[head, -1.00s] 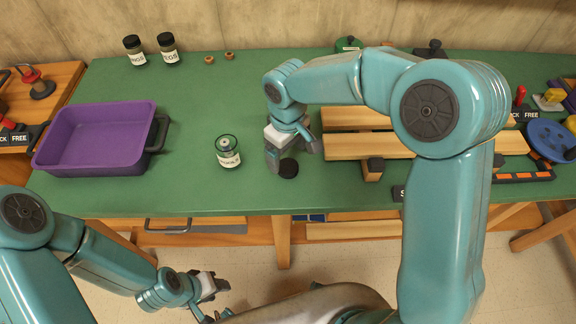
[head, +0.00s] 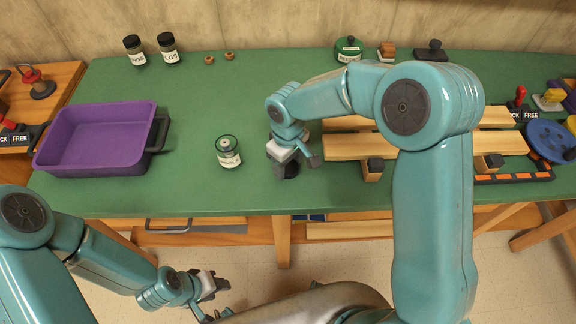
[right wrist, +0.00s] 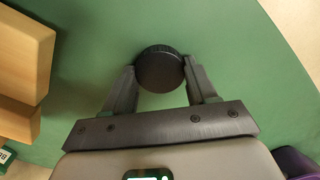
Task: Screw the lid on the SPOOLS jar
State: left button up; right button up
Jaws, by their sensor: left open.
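The open glass jar (head: 228,157) stands upright on the green bench, left of my right gripper in the head view. Its white label is only partly legible, and something pale shows inside. A round black lid (right wrist: 160,69) lies between the fingertips of my right gripper (right wrist: 159,75) in the right wrist view, with little or no gap on either side. Whether the fingers press on it is unclear. In the head view this gripper (head: 284,168) is low at the bench and mostly hides the lid. My left gripper (head: 212,296) is open and empty, below the bench's front edge.
A purple tray (head: 98,168) is at the left of the bench. Two black-lidded jars (head: 168,48) stand at the back left. Wooden planks (head: 358,146) lie right of my right gripper. A green-lidded container (head: 348,50) stands at the back. Bench around the open jar is clear.

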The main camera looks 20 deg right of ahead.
aim_at(288, 167)
jog(key=shift+r, duration=0.1)
notch_tip(288, 167, up, 20)
jog(key=p, duration=0.1)
dwell(0.4)
